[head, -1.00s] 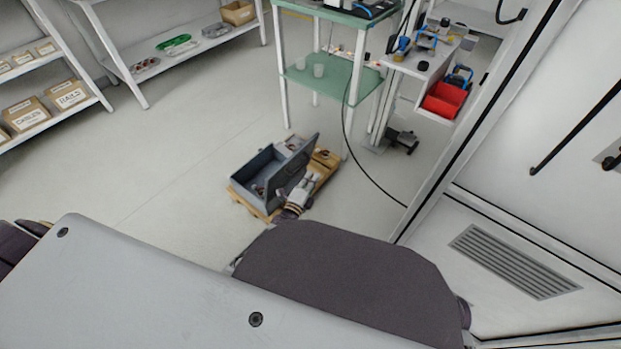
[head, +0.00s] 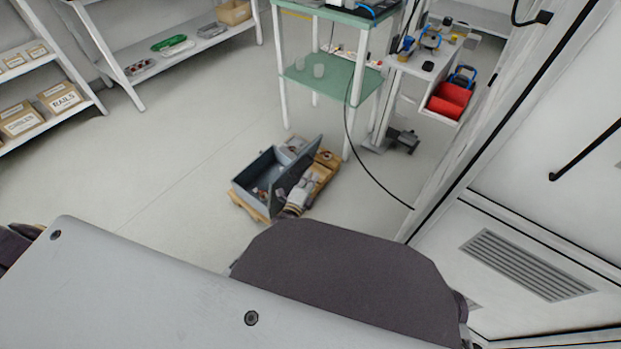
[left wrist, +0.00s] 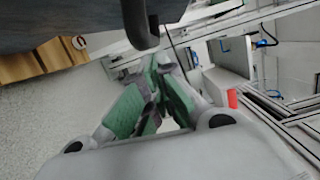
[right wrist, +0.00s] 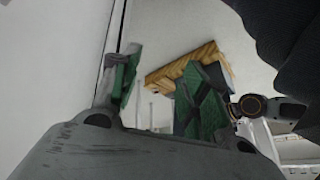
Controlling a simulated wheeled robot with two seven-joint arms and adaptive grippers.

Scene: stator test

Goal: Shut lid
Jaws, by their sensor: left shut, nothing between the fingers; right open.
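A grey box (head: 248,186) stands on a wooden pallet on the floor, seen in the head view. Its grey lid (head: 291,184) is open and stands up steeply along the box's right side. My left gripper (head: 307,182) is low, just right of the lid; whether it touches the lid is unclear. In the left wrist view its green-padded fingers (left wrist: 152,112) are shut and empty, with a dark surface, perhaps the lid, close above. My right gripper (right wrist: 158,90) is open and empty in its wrist view; I cannot make it out in the head view.
The wooden pallet (head: 321,176) shows right of the lid. A green-topped table (head: 340,82) stands behind, and a black cable (head: 372,182) runs down to the floor. A white door frame is at right. The floor (head: 150,180) left of the box is clear.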

